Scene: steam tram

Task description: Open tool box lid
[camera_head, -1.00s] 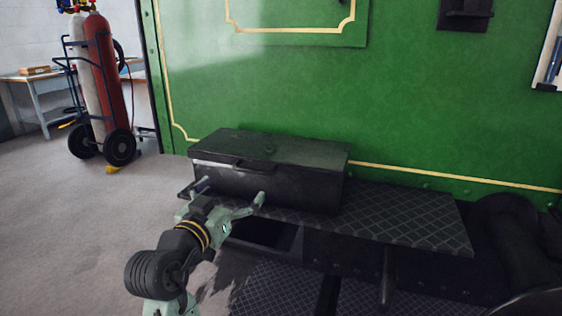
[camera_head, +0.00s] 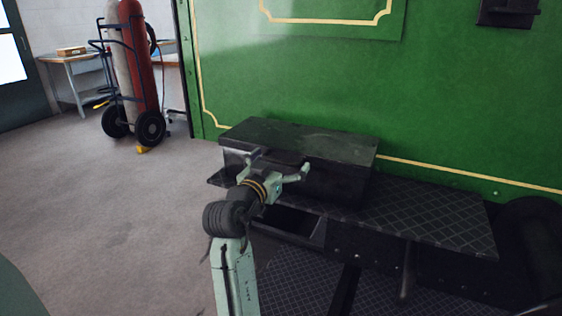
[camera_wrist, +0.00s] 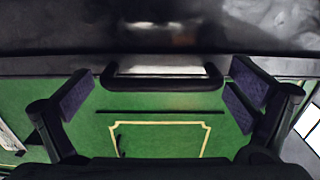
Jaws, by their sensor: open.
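The black tool box (camera_head: 345,181) stands on a dark tread-plate step against the green wall. Its lid (camera_head: 310,138) is shut. My gripper (camera_head: 279,164) is open at the front of the box, near the lid's front edge. In the wrist view the lid's dark bar handle (camera_wrist: 160,84) lies in the space between my two spread finger pads, with a gap on each side. I cannot tell how far ahead of the pads it is. My gripper hides part of the box front in the head view.
The tread-plate step (camera_head: 430,217) runs right of the box, with a dark open recess (camera_head: 293,226) below. The green wall (camera_head: 480,110) rises behind. A cart with gas cylinders (camera_head: 138,60) and a table (camera_head: 75,62) stand far left. The floor (camera_head: 110,210) at left is clear.

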